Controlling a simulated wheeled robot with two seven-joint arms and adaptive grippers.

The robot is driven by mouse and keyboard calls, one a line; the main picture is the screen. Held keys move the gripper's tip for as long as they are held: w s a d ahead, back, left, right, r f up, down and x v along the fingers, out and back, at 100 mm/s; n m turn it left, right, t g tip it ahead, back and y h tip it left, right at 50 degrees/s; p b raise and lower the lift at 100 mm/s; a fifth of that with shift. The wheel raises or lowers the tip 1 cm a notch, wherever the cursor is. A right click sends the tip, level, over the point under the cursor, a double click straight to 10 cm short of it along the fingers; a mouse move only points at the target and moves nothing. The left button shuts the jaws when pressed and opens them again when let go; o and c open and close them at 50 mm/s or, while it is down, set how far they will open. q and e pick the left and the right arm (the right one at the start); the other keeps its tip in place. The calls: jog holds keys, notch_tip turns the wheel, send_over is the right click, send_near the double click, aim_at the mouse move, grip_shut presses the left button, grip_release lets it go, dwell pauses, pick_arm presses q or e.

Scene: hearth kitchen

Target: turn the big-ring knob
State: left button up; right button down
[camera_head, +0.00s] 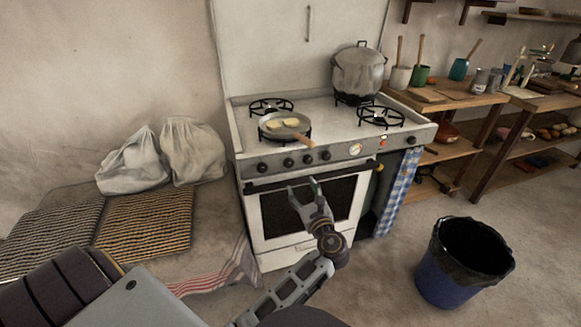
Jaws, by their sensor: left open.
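The white stove (235,125) stands against the wall with a row of dark knobs (289,162) on its front panel. Further right on the panel are a round pale dial (355,148) and a small orange-red spot (383,141). I cannot tell which knob belongs to the big ring. My left gripper (302,185) is open and empty, its fingers pointing up at the stove. It shows in front of the oven door (275,216), below the knobs and apart from them. My right gripper is not in view.
A frying pan (270,132) with pale food sits on the front left burner, its handle toward the front edge. A big pot (358,72) stands at the back right. A lined blue bin (440,286) is on the floor at right. White sacks (195,152) lie at left.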

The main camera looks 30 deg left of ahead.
aim_at(290, 165)
pick_arm(q)
jog(key=shift+w+a, duration=0.1)
jog(key=b+x, duration=0.2)
jog(key=x, duration=0.9)
jog(key=shift+w+a, duration=0.1)
jog(key=shift+a, duration=0.05)
jog(key=shift+b+x, duration=0.3)
jog(key=shift+x, duration=0.65)
jog(key=shift+w+a, duration=0.1)
jog(key=shift+w, duration=0.05)
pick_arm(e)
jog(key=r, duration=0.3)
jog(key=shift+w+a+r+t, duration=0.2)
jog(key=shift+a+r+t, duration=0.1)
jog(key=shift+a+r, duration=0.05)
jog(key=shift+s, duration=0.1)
pick_arm(q)
jog(key=shift+c, duration=0.4)
jog(key=c, duration=1)
jog(key=shift+o, duration=0.2)
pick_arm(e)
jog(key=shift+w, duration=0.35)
